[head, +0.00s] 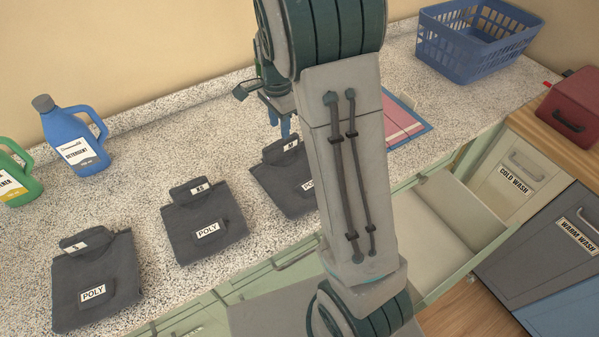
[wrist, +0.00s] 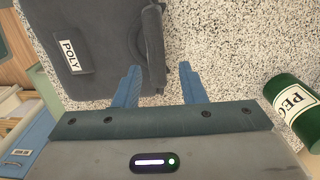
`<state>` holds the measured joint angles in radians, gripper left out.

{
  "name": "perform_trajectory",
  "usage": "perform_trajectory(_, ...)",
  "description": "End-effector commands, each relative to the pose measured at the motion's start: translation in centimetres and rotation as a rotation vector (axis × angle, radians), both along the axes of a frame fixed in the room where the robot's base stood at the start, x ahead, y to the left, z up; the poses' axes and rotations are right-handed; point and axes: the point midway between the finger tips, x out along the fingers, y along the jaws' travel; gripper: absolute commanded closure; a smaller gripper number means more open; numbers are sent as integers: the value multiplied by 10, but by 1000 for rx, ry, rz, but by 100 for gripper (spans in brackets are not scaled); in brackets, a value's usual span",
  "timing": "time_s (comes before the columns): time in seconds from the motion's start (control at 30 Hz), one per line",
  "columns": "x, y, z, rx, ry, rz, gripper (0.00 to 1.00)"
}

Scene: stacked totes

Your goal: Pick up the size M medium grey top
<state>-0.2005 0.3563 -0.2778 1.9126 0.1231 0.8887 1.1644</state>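Three folded dark grey tops lie in a row on the speckled counter: a left one (head: 95,280), a middle one (head: 203,222) and a right one (head: 285,182), partly behind my arm. Each has a POLY label and a small white collar tag. The middle tag seems to read XS; the right one may read M, but it is too small to be sure. My gripper (head: 279,122) is at the right top's collar end. In the wrist view, my gripper (wrist: 158,72) is open, with the collar edge of a grey top (wrist: 105,25) near and between its fingertips.
A blue detergent bottle (head: 73,138) and a green bottle (head: 15,172) stand at the left. A green PEG-labelled container (wrist: 295,108) is right of my gripper. An open drawer (head: 450,205) is in front.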

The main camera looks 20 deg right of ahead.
Motion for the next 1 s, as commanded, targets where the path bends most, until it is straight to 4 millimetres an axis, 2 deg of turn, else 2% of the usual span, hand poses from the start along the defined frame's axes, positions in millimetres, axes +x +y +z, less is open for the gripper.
perform_trajectory(0.3, -6, 1, -43, 0, 3, -1, 63)
perform_trajectory(0.6, -6, 1, -50, 0, 0, 0, 63)
perform_trajectory(0.63, -6, 1, -50, 0, 0, 0, 66)
perform_trajectory(0.7, -6, 1, -50, 0, 0, 0, 85)
perform_trajectory(0.77, -6, 1, -50, 0, 0, 0, 100)
perform_trajectory(1.0, -6, 1, -49, 0, 0, 0, 100)
